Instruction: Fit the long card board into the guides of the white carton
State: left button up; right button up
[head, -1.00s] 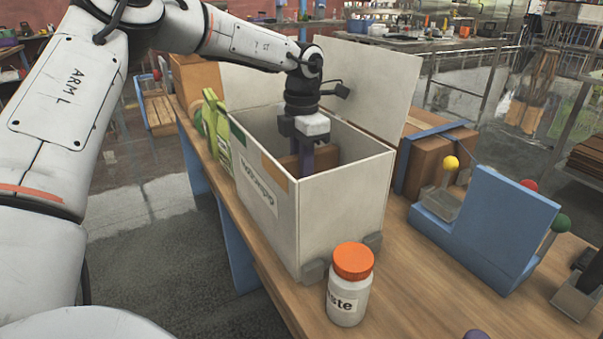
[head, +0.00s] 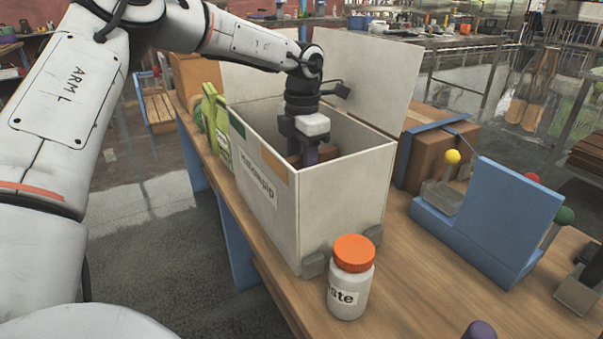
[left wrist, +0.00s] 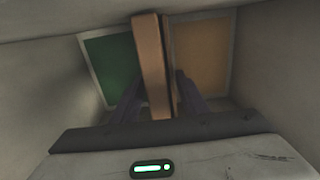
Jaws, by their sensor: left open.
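The white carton (head: 340,205) stands open on the wooden table, with its lid flaps up at the back. My left gripper (head: 307,153) reaches down inside it, its dark purple fingers low between the walls. The brown card board (head: 327,156) is partly visible inside the carton, behind and beside the fingers. In the left wrist view, the board (left wrist: 151,60) is seen edge-on between the two open fingers (left wrist: 160,95), with small gaps on both sides. A green panel (left wrist: 108,65) and an orange panel (left wrist: 205,55) lie on either side of it. The guides cannot be made out. My right gripper is out of view.
A white jar with an orange lid (head: 352,255) stands before the carton's near corner. A blue stand with coloured balls (head: 500,215) and a strapped brown box (head: 432,155) are to the right. A green item (head: 217,125) stands at the carton's left.

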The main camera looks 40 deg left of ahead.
pick_arm(q)
notch_tip(320, 180, up, 9)
jog(key=shift+r+p, duration=0.2)
jog(key=shift+p, duration=0.15)
jog(key=shift+r, duration=0.5)
